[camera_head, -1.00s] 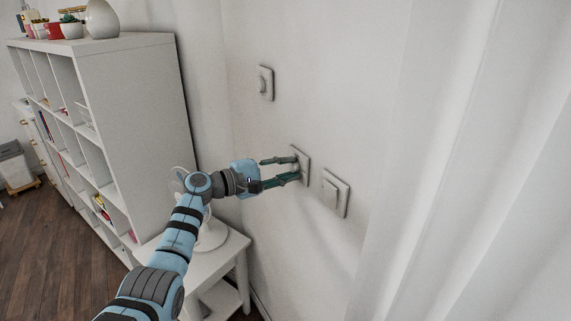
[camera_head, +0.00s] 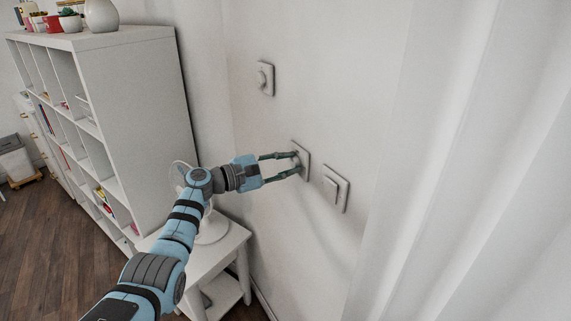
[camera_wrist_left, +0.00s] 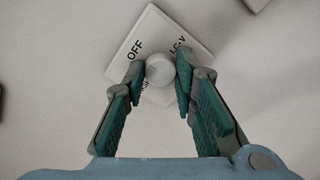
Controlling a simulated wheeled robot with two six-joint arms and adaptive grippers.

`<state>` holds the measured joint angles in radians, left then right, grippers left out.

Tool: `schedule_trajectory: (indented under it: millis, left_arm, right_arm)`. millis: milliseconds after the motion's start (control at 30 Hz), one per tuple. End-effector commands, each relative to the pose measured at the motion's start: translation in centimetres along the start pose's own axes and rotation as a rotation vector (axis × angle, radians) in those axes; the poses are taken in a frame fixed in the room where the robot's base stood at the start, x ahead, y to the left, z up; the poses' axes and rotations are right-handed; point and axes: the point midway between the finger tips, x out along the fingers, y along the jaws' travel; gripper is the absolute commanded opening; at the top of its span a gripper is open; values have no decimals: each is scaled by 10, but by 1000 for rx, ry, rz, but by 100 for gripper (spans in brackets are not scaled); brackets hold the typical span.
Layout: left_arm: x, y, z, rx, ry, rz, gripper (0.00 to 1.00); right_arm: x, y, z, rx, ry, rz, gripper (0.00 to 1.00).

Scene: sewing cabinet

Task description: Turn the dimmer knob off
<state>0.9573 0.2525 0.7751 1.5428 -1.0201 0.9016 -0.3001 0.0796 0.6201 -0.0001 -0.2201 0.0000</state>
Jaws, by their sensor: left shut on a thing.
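The dimmer knob (camera_wrist_left: 159,70) is a round white knob on a square white wall plate (camera_wrist_left: 150,22). The plate shows the words OFF and LOW and part of another word, and it looks tilted in the left wrist view. In the head view the plate (camera_head: 304,158) is the middle of three on the wall. My left gripper (camera_wrist_left: 160,68) has its green fingers on both sides of the knob, closed on it. It also shows in the head view (camera_head: 297,162). The knob's pointer mark cannot be made out clearly. My right gripper is not in view.
Another wall plate with a round knob (camera_head: 264,78) is up and left, and a square switch (camera_head: 336,189) is down and right. A white side table (camera_head: 222,252) and shelf unit (camera_head: 135,90) stand left. A white curtain (camera_head: 470,170) hangs right.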

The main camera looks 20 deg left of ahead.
Motion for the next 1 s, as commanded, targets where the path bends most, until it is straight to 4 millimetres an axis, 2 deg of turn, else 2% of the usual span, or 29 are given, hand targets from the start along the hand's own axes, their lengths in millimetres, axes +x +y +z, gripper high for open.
schedule_trajectory:
  millis: [133,167,267,567,667,767,1000]
  left_arm:
    - [0,0,0,0,-1,1,0]
    - [0,0,0,0,-1,1,28]
    - [0,0,0,0,-1,1,44]
    - [-1,0,0,1,0,1,46]
    - [-10,0,-1,1,1,2,46]
    - [-31,-1,-1,3,2,0,46]
    - [-96,-1,-1,4,3,-3,46]
  right_arm:
    - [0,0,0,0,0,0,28]
    - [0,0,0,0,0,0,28]
    - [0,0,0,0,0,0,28]
    - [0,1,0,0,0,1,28]
    - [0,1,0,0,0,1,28]
    - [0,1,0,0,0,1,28]
    - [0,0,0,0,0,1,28]
